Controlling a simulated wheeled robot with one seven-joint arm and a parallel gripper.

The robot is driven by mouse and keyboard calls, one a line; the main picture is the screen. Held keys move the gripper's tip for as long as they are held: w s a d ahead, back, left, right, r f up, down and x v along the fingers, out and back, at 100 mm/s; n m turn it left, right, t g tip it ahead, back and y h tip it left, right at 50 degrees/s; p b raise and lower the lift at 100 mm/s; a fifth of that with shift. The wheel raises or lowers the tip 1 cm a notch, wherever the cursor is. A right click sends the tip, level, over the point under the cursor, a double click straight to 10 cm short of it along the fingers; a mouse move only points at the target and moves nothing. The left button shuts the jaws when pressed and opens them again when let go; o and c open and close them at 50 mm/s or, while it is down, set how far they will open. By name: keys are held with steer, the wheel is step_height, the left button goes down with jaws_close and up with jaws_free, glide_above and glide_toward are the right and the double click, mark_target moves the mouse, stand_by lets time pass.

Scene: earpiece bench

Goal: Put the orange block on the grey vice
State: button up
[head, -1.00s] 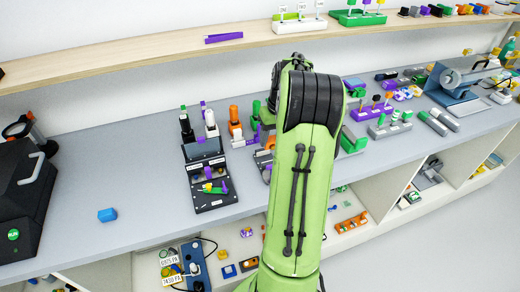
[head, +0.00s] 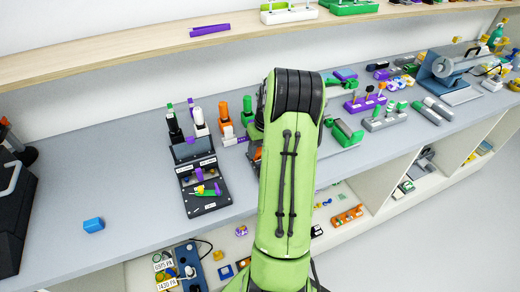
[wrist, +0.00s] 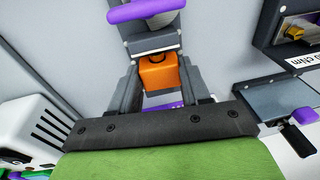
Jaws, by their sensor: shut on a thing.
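The orange block (wrist: 158,76) is between the two fingers of my gripper (wrist: 159,70) in the wrist view, and the fingers are shut on it. A dark loop or mark shows on its upper part. A grey stepped body (wrist: 150,40) with a purple bar (wrist: 145,9) stands just past the block. It looks like the grey vice, and I cannot tell whether the block touches it. In the head view my arm hides my gripper and the block.
In the wrist view, a white vented case (wrist: 38,130) is at the left and a dark labelled unit (wrist: 290,45) at the right.

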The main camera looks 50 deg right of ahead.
steer(key=o, duration=1.2)
step_height(320, 180, up, 12)
steer(key=s+p, duration=0.2)
steer(key=w+a+r+n, duration=0.25)
steer(key=a+r, duration=0.25)
steer(key=a, duration=0.3)
steer(key=a+r+t+h, duration=0.1)
steer(key=a+r, duration=0.1)
steer(key=a, duration=0.4)
steer(key=a+r+h, duration=0.1)
steer(key=a+r, duration=0.2)
steer(key=a, duration=0.4)
steer(key=s+a+n+t, duration=0.1)
steer(key=s+a, duration=0.3)
steer(key=s+a+f+n+t+y, duration=0.1)
steer(key=s+a, duration=0.3)
steer(key=a, duration=0.1)
steer(key=s+a+n+t, duration=0.1)
steer(key=s+a, duration=0.3)
steer(key=shift+s+a+f+n, duration=0.15)
steer(key=shift+s+a+n, duration=0.2)
steer(key=shift+s+a, duration=0.05)
